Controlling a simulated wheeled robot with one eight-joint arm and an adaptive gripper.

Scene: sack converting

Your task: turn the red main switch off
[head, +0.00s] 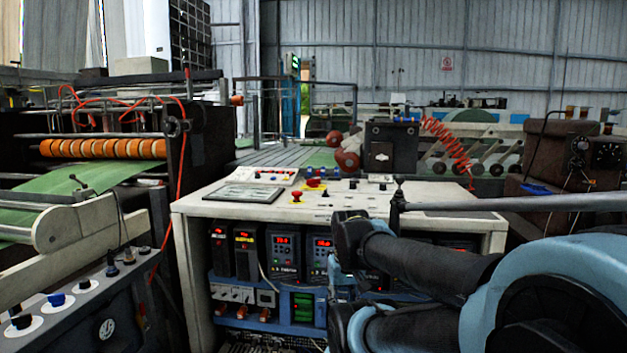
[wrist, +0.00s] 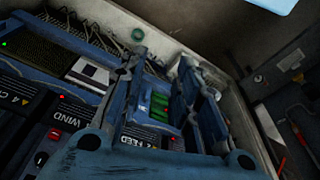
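I cannot clearly single out the red main switch in either view. In the head view an open control cabinet (head: 189,240) has drive units with red displays (head: 283,243) and a blue lower panel with a green-lit block (head: 302,307). My gripper (wrist: 160,65) shows in the wrist view with its two blue fingers apart and nothing seen between them but the cabinet behind. The green-lit block (wrist: 158,103) shows between the fingers. Labelled black units (wrist: 70,118) lie at the lower left. In the head view my arm covers the cabinet's right part.
Red mushroom buttons (head: 296,195) stand on the cream desktop (head: 400,193) above the cabinet. A roller machine (head: 100,149) stands at the left, with a knobbed panel (head: 85,310) in front. In the wrist view a pale cabinet wall (wrist: 120,20) runs close beside my fingers.

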